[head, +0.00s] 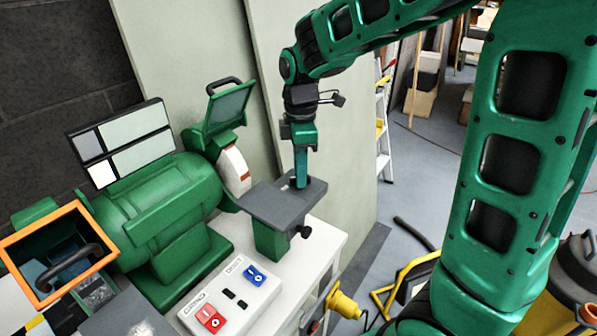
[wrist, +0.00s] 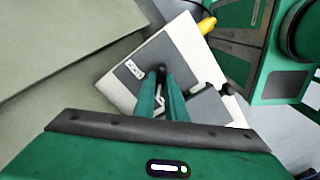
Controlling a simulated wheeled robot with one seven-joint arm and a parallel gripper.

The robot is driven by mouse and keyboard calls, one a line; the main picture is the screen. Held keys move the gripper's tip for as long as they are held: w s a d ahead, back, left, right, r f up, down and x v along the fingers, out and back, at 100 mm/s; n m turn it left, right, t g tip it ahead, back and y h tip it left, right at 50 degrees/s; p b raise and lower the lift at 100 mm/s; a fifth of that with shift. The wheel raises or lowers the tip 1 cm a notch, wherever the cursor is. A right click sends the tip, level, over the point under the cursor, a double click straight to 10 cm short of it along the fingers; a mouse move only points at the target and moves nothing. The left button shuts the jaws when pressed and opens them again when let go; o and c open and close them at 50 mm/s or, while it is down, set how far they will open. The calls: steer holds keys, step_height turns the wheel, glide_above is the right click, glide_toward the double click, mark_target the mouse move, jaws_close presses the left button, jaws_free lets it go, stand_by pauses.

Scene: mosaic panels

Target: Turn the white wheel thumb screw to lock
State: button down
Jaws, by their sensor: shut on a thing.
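The grinder's white wheel (head: 235,170) stands at the right end of the green grinder body (head: 165,200). In front of it is a grey tool rest plate (head: 285,203) on a green block. My gripper (head: 301,182) points straight down at the plate's far right part. Its fingers are shut on a small dark thumb screw (head: 317,184), mostly hidden by the fingers. In the wrist view the fingertips of my gripper (wrist: 161,76) meet at a dark piece over the grey plate (wrist: 140,72). A second black knob (head: 305,232) sticks out below the plate.
A clear guard (head: 227,108) rises above the white wheel. A control panel with a red switch (head: 210,318) and a blue switch (head: 255,275) lies on the white bench (head: 320,240). A pale panel (head: 330,130) stands close behind my gripper. An orange-framed guard (head: 88,275) is at the left.

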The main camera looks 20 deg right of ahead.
steer(key=shift+w+d+m, duration=0.1)
steer(key=shift+w+m, duration=0.15)
steer(key=shift+m, duration=0.05)
steer(key=m, duration=0.5)
steer(key=shift+r, duration=0.15)
steer(key=m, duration=0.5)
steer(key=shift+w+m, duration=0.1)
steer(key=shift+m, duration=0.3)
steer(key=m, duration=0.6)
steer(key=shift+m, duration=0.3)
steer(key=c, duration=1.8)
jaws_free()
steer(key=shift+c, duration=0.2)
steer(key=shift+o, duration=0.2)
